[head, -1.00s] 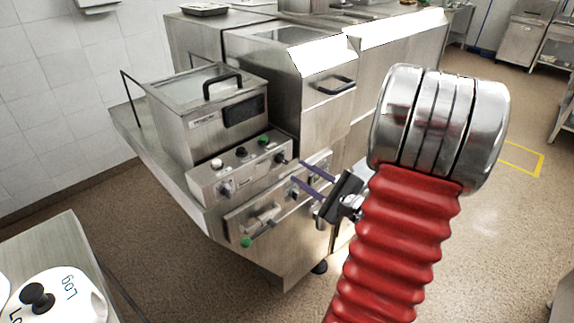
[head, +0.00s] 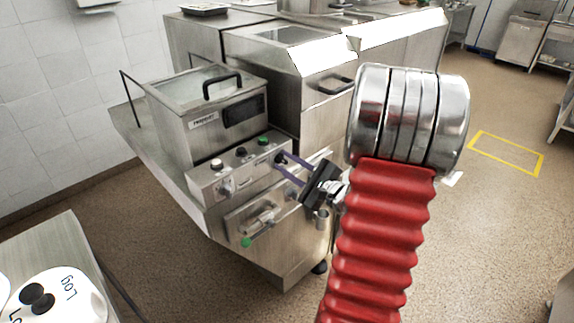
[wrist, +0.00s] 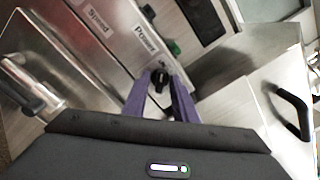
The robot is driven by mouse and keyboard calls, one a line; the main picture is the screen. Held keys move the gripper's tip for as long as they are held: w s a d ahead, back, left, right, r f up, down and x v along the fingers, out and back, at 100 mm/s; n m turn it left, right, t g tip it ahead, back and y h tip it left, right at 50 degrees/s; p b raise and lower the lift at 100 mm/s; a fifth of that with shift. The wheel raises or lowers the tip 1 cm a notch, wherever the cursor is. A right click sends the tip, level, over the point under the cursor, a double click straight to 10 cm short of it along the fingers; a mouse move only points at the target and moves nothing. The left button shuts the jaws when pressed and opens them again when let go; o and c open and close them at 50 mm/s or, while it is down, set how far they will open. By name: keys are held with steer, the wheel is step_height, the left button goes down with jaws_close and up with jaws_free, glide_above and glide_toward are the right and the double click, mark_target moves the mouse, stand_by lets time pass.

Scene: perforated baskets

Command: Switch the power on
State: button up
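The black power knob (wrist: 160,76) sits on the steel control panel (wrist: 112,50), below a label reading "Power" (wrist: 147,42). In the head view the same panel (head: 235,178) is on the front of the lidded machine, and the knob at its right end is partly hidden by my fingers. My gripper (wrist: 158,90) is open, with its two purple fingers pointing at the panel. In the wrist view the knob appears in the gap between the fingertips; I cannot tell whether they touch it. In the head view my gripper (head: 280,161) is at the panel's right end.
A green button (wrist: 174,47) is close to the knob. A "Speed" label (wrist: 97,15) is further left. The lidded machine (head: 205,125) stands above the panel. A lower panel with a lever (head: 258,222) is underneath. Open floor (head: 500,230) lies to the right.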

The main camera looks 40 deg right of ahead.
steer(key=c, duration=0.6)
steer(key=shift+a, duration=0.15)
jaws_close()
steer(key=shift+m, duration=0.4)
steer(key=m, duration=0.2)
steer(key=shift+m, duration=0.4)
steer(key=m, duration=1)
steer(key=shift+d+f, duration=0.1)
steer(key=shift+d, duration=0.1)
steer(key=m, duration=0.4)
steer(key=shift+d, duration=0.1)
